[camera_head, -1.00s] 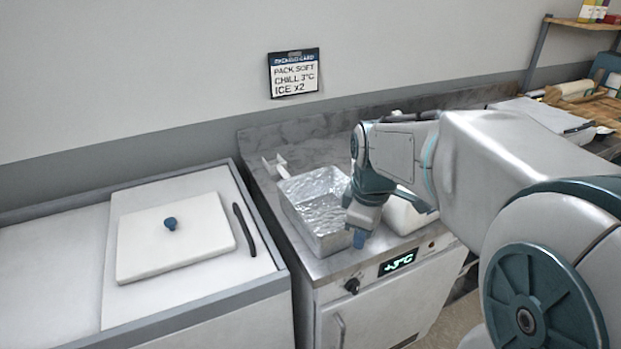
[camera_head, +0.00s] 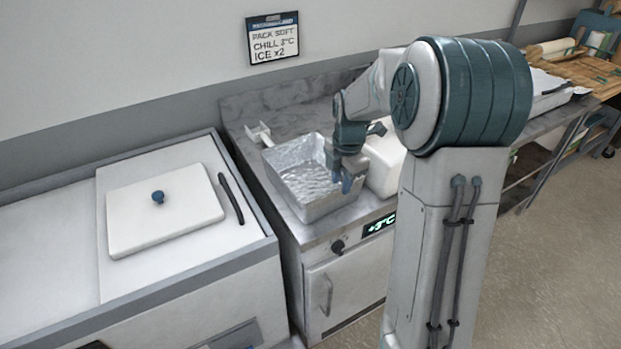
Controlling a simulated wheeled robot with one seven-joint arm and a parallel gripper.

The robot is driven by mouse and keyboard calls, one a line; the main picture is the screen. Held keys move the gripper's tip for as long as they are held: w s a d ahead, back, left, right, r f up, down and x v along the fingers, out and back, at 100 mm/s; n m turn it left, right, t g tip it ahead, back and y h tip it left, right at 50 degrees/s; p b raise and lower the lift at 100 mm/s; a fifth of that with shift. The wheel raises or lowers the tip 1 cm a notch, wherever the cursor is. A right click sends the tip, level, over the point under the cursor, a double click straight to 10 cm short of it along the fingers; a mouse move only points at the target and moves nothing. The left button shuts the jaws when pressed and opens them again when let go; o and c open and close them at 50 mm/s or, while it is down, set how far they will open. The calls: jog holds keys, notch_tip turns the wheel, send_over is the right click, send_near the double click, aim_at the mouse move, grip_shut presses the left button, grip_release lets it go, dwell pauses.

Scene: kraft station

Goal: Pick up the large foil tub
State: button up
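The large foil tub (camera_head: 283,172) is a silver, crinkled, open-topped rectangular tub. It stands upright on the steel counter above the chiller front with the +3°C display. My gripper (camera_head: 348,184) points down at the tub's right side, in front of its right wall in the picture. I cannot tell whether the fingers touch the wall or straddle it. The fingertips are small and close together, and the gap between them is not clear. My wrist hides part of the tub's right rim.
A white container (camera_head: 386,165) stands right of the tub, partly behind my arm. A small metal scoop-like item (camera_head: 258,133) lies behind the tub. On the left, a chest (camera_head: 60,235) carries a white lid with a blue knob (camera_head: 158,197) and a black handle (camera_head: 231,198).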

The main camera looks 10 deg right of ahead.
jog(key=p, duration=0.2)
send_over(334, 212)
jog(key=shift+s+f, duration=0.1)
jog(key=shift+f, duration=3.45)
grip_shut()
